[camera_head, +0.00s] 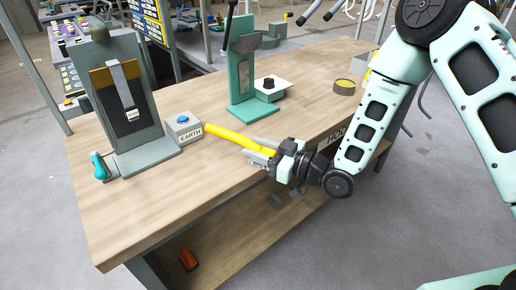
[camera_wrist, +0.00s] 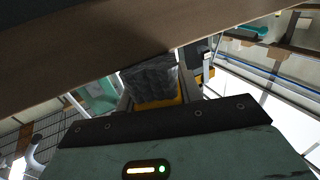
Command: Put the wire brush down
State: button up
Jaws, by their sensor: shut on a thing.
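The wire brush shows in the head view as a long yellow handle (camera_head: 232,137) over the workbench top. My gripper (camera_head: 265,154) is shut on its right end, at the bench's front edge. The brush points left, toward the EARTH box. I cannot tell whether it touches the wood. In the wrist view, a dark rough block (camera_wrist: 150,80) and a yellow part (camera_wrist: 158,104) show just beyond my gripper; they look like part of the brush. The workbench (camera_head: 150,215) is light wood with a lower shelf.
A grey stand (camera_head: 140,150) with a teal-handled lever (camera_head: 99,166) is on the left. The EARTH box (camera_head: 183,128) stands beside it. A green press (camera_head: 243,70), a white box (camera_head: 271,88) and a round tin (camera_head: 344,87) stand farther back. The bench's front left is clear.

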jog(key=o, duration=1.2)
jog(key=shift+v, duration=8.7)
jog(key=w+a+r+g+h+p, duration=0.15)
jog(key=a+g+h, duration=0.25)
jog(key=h, duration=0.5)
jog(key=s+r+m+g+h, duration=0.1)
jog(key=s+r+g, duration=0.1)
jog(key=s, duration=0.4)
jog(key=s+a+r+m+g+h+p, duration=0.1)
jog(key=s+r+g+h, duration=0.1)
jog(key=s+r, duration=0.3)
jog(key=s+r+m+g+h+p, duration=0.1)
jog(key=s+r, duration=0.3)
jog(key=s, duration=0.4)
jog(key=shift+s+a+r+m+g+h, duration=0.2)
jog(key=shift+s+m+g+h, duration=0.2)
jog(key=shift+h, duration=0.3)
